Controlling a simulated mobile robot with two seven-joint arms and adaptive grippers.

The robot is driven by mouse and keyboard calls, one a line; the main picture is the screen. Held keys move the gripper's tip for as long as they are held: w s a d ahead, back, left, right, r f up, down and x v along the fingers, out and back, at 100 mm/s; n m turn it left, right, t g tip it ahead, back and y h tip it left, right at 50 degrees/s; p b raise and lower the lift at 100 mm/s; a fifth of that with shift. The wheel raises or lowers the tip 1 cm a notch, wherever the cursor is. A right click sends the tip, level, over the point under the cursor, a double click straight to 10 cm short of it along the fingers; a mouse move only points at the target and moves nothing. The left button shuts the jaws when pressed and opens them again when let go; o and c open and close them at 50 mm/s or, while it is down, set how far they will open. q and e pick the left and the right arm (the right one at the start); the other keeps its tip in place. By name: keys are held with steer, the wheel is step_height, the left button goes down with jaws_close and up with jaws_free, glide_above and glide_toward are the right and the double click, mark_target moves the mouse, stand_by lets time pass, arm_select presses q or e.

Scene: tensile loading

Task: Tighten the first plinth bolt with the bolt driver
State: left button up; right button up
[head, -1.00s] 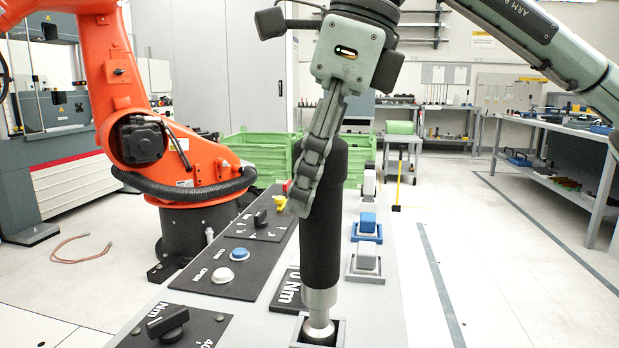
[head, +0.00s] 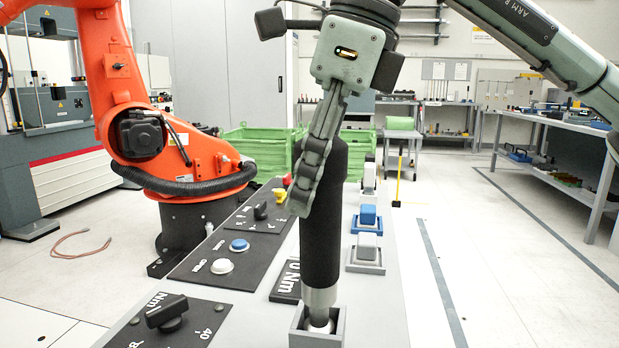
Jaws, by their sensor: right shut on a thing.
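The bolt driver (head: 321,235) is a black upright cylinder with a silver collar and a rounded silver tip, leaning slightly. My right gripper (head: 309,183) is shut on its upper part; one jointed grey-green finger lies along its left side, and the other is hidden. The driver's tip is at the opening of a square grey holder (head: 338,335) on the console's near end, partly inside it. I cannot tell whether it touches the bottom. The orange robot arm (head: 118,90) stands on a dark plinth (head: 187,232) at the left. I cannot make out the first plinth bolt clearly. My left gripper is not in view.
The grey console (head: 380,300) carries a torque knob (head: 167,312), white (head: 221,266) and blue buttons (head: 238,244), and blocks on its right side. Green crates (head: 258,150) stand behind. A cable (head: 78,243) lies on the floor at left.

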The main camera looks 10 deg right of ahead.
steer(key=shift+f+b, duration=0.3)
steer(key=shift+f, duration=0.1)
stand_by(0.5)
steer(key=o, duration=1.3)
steer(key=shift+o, duration=0.5)
steer(key=shift+f, duration=0.15)
steer(key=v, duration=1.2)
steer(key=shift+s, duration=0.15)
